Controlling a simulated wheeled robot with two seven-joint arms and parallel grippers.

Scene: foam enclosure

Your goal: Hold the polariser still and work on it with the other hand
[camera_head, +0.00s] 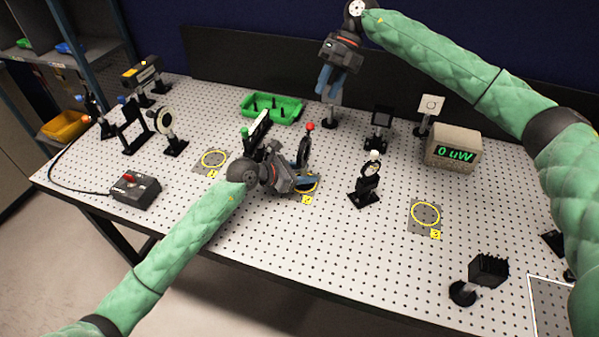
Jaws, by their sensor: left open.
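The polariser is most likely the dark upright mount with a red knob (304,147) near the middle of the board. Its lower part is hidden by my left gripper, beside a yellow ring mark on the board. My left gripper (304,183) is low over that ring, open, with its blue fingers pointing right. I cannot tell whether it touches the mount.
A green bin (272,107) stands behind. A power meter reading 0 uW (453,148) is at right. A black mount (365,190) stands right of my left gripper. Yellow rings (213,159) and (425,214) are bare. A control box (135,190) sits at left. The front board is mostly clear.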

